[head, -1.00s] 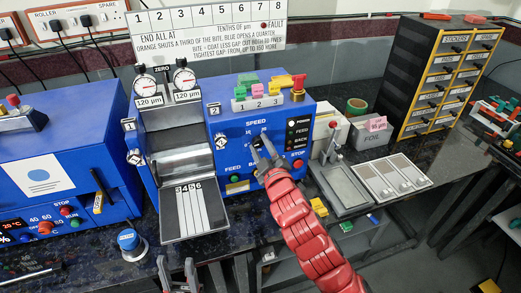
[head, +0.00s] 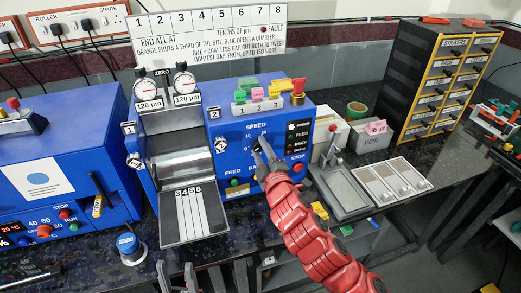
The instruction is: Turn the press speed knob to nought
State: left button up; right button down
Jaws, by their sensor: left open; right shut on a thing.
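The blue press (head: 240,118) stands on the bench, with the label SPEED on its front face. The speed knob sits just below that label and is mostly hidden by my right gripper (head: 262,148). The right gripper, on its red arm, reaches up to the panel and is shut on the knob. The knob's pointer cannot be read. My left gripper (head: 178,276) is open and empty at the bottom edge, below the press's tray (head: 190,217).
Buttons and lights (head: 298,135) line the panel right of the knob. Coloured tags and a red-and-yellow piece (head: 298,90) stand on top. A grey tray with a lever (head: 343,187) lies to the right.

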jog(key=shift+f, duration=0.1)
jog(key=shift+c, duration=2.2)
grip_release()
jog(key=shift+s, duration=0.1)
jog(key=p+v, duration=1)
jog(key=v, duration=0.7)
